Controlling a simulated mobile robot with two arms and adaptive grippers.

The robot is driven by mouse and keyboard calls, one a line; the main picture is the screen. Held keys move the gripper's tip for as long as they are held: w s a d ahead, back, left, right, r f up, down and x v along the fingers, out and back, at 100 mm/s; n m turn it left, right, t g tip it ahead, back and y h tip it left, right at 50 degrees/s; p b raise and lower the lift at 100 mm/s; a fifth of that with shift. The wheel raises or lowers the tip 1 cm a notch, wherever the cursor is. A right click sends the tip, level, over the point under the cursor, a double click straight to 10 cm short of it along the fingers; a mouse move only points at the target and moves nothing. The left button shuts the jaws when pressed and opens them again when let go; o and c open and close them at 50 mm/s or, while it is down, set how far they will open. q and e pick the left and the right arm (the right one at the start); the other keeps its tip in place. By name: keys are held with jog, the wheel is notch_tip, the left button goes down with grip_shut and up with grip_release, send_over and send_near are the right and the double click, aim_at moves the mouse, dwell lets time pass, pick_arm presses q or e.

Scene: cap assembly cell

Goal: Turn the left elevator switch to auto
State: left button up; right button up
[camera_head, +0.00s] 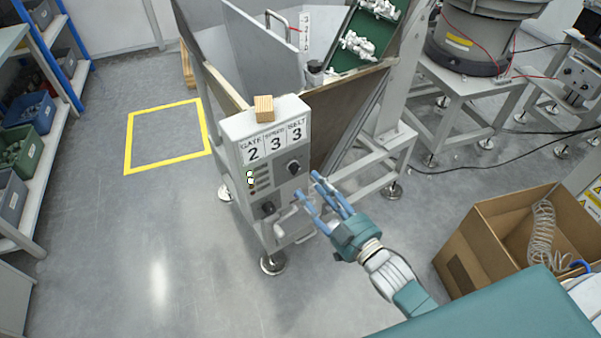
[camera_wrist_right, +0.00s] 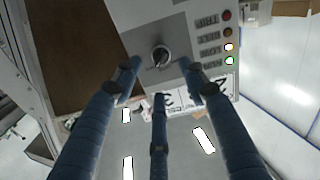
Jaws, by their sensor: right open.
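The grey switch box (camera_head: 275,185) carries two dark rotary knobs, an upper right one (camera_head: 293,167) and a lower left one (camera_head: 267,208). I cannot read which is the left elevator switch or its setting. My right gripper (camera_head: 312,188) is open and empty, just to the right of the box's front, fingers towards the upper right knob. In the right wrist view one knob (camera_wrist_right: 160,56) shows beyond the spread fingertips of the gripper (camera_wrist_right: 159,70), between the two outer fingers, and nothing is gripped. My left gripper is in neither view.
Signal lights (camera_head: 251,178) line the panel; two look lit. A wooden block (camera_head: 264,108) sits on the box. A grey handle (camera_head: 287,222) juts out low on its front. A cardboard box (camera_head: 480,240) stands right of my arm. The floor at left is open.

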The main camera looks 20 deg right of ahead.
aim_at(297, 171)
jog(key=x, duration=0.6)
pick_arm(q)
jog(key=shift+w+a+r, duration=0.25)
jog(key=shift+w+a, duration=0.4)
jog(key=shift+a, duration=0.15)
pick_arm(e)
jog(key=shift+w+a+f, duration=0.1)
jog(key=shift+w+a, duration=0.05)
jog(key=shift+w, duration=0.25)
grip_shut()
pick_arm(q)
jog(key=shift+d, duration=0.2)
